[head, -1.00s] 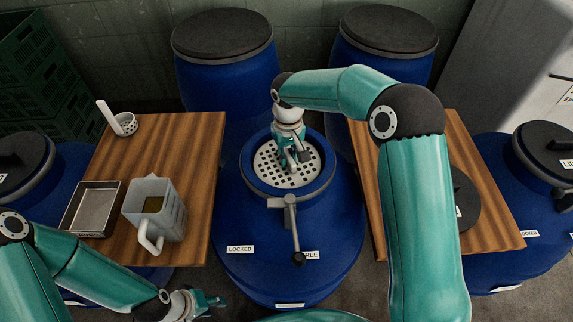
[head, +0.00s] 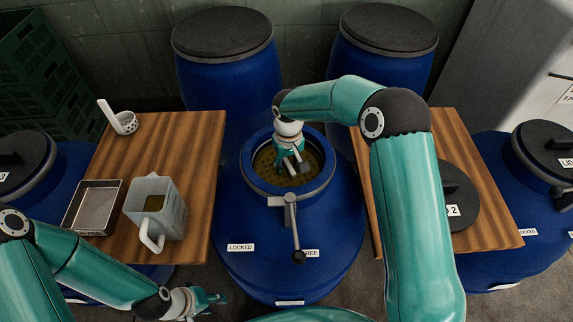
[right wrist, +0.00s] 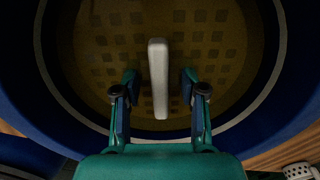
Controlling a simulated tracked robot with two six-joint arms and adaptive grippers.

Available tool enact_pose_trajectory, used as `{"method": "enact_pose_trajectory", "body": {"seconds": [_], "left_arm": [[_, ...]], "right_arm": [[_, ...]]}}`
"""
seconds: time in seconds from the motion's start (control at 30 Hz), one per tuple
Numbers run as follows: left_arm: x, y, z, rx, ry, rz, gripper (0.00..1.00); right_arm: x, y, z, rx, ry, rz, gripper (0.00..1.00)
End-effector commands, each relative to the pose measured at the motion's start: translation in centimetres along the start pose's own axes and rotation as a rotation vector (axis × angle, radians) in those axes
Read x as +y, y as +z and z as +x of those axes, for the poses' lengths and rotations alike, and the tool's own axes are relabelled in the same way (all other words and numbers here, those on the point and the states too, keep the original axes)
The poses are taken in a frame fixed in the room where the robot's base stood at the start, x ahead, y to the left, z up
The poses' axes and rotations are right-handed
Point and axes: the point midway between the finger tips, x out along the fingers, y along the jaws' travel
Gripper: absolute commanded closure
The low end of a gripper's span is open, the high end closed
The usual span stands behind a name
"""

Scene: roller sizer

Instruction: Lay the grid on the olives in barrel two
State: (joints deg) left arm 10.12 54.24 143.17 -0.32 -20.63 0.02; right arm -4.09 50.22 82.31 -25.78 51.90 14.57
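The middle blue barrel (head: 238,215) is open, its mouth full of murky yellow-brown brine. The grid (right wrist: 205,55) lies in that mouth under the brine, its square holes showing dimly; its pale upright handle (right wrist: 158,75) stands out in the right wrist view. My right gripper (head: 294,168) is inside the mouth, above the grid. In the right wrist view its fingers (right wrist: 158,85) are apart on both sides of the handle, with a gap on each side. Olives cannot be made out. My left gripper (head: 215,299) is low at the left front, away from the barrel; its fingers are too small to judge.
The left table (head: 190,145) holds a jug (head: 172,222), a metal tray (head: 118,208) and a perforated ladle (head: 127,123). The right table (head: 478,180) holds a black lid (head: 462,188) marked 2. A clamp lever (head: 292,225) is on the middle barrel's front. Closed barrels stand around.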

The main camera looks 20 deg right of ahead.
Motion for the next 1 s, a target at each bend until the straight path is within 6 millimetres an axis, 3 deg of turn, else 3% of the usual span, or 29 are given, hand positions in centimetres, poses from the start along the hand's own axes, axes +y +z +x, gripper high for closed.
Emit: {"method": "enact_pose_trajectory", "body": {"seconds": [0.23, 0.37, 0.8, 1.0], "left_arm": [[0.1, 0.0, -0.1, 0.0, 0.0, 0.0, 0.6], [-0.1, 0.0, 0.2, 0.0, 0.0, 0.0, 0.6], [-0.4, 0.0, 1.1, 0.0, 0.0, 0.0, 0.6], [-0.4, 0.0, 1.2, 0.0, 0.0, 0.0, 0.6]], "right_arm": [[0.0, 0.0, -0.3, 0.001, 0.0, 0.0, 0.59], [0.0, -0.1, -1.5, 0.004, 0.001, -0.001, 0.59], [-0.1, -0.1, -9.8, 0.005, 0.0, -0.001, 0.59], [-0.1, -0.1, -11.8, 0.002, 0.0, -0.001, 0.59]]}}
